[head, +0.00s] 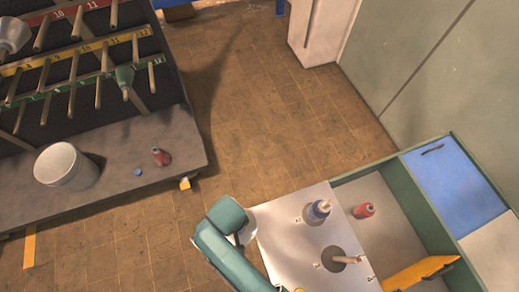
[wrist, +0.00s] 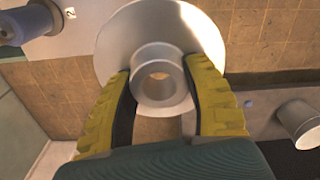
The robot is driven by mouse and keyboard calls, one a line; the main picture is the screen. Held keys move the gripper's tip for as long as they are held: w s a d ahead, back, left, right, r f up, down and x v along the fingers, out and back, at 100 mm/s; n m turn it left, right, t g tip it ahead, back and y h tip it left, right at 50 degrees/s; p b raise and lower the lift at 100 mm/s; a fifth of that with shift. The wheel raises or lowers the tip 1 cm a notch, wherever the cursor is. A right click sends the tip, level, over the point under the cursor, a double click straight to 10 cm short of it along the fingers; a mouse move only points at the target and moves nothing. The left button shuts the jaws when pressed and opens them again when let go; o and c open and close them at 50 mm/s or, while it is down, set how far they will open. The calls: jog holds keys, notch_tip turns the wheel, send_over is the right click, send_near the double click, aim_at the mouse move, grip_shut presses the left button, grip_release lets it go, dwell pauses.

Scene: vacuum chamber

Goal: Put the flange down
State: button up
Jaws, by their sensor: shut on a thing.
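The flange (wrist: 125,40) is a pale grey-white disc with a raised round hub and a central bore. In the wrist view my gripper (wrist: 160,85) has its two yellow-padded fingers closed on either side of the hub. The disc spreads beyond the fingertips, and floor tiles show through the bore. The flange appears held in the air, apart from any surface. In the head view my teal arm end is beside the left edge of a white panel (head: 290,228), and the grip itself is hidden there.
The panel carries a post with a blue-and-white piece (head: 318,210) and a bare-looking post (head: 346,260). A red bottle (head: 363,210) stands in the green-edged bench. At left are a peg rack (head: 75,65), a bucket (head: 62,165), a blue cap (head: 138,171) and another red bottle (head: 161,157).

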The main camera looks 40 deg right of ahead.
jog(key=s+d+f+m+b, duration=0.25)
jog(key=s+f+b, duration=0.2)
jog(key=f, duration=0.25)
jog(key=s+d+f+m+b, duration=0.2)
jog(key=s+d+f+b, duration=0.2)
jog(key=s+f, duration=0.15)
jog(key=m+b, duration=0.4)
jog(key=b, duration=0.7)
send_over(291, 254)
notch_tip(291, 254, down, 17)
jog(key=shift+d+f, duration=0.1)
jog(key=shift+f, duration=0.05)
jog(key=shift+f+b, duration=0.7)
jog(key=shift+f, duration=1.4)
jog(key=shift+f, duration=0.15)
jog(key=o, duration=1.2)
